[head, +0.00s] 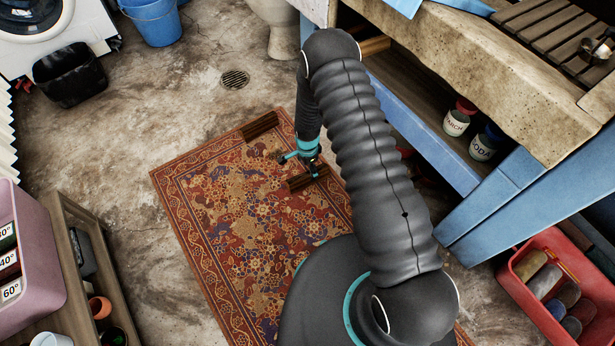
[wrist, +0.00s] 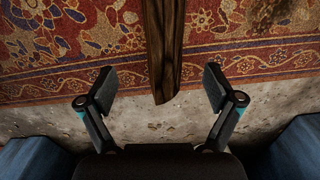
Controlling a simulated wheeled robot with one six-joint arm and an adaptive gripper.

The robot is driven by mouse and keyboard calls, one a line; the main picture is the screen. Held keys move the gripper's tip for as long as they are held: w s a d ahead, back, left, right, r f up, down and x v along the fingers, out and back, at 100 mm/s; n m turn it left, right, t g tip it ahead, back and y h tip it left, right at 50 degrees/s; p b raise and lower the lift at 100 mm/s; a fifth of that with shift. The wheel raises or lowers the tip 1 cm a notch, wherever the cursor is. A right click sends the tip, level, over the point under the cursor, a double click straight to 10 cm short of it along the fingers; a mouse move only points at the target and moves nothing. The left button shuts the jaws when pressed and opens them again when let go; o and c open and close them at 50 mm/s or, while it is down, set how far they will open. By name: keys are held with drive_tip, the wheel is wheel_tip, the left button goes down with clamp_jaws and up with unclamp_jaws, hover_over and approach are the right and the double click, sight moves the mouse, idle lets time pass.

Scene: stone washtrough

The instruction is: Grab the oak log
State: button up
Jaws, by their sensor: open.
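A dark brown log (wrist: 163,45) lies on the patterned rug in the wrist view, its near end reaching past the rug's edge over the bare floor. My gripper (wrist: 160,84) is open, with one finger on each side of that log and a gap on both sides. In the head view my gripper (head: 303,157) points down over the rug, close to a brown log (head: 306,179) partly hidden by my arm. A second brown log (head: 260,125) lies at the rug's far edge. I cannot tell by looks which one is oak.
The rug (head: 215,205) lies on a stained concrete floor with a drain (head: 234,79). A blue-legged stone trough (head: 480,75) stands at right. A red crate (head: 565,290) is at lower right, a black basket (head: 70,75) at upper left.

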sight(308, 173)
drive_tip(key=shift+w+f, duration=0.2)
drive_tip(key=shift+f, duration=1.75)
drive_tip(key=shift+w+f, duration=0.15)
drive_tip(key=shift+f, duration=1.8)
drive_tip(key=c, duration=1.7)
drive_tip(key=shift+o, duration=0.2)
drive_tip(key=shift+r, duration=0.1)
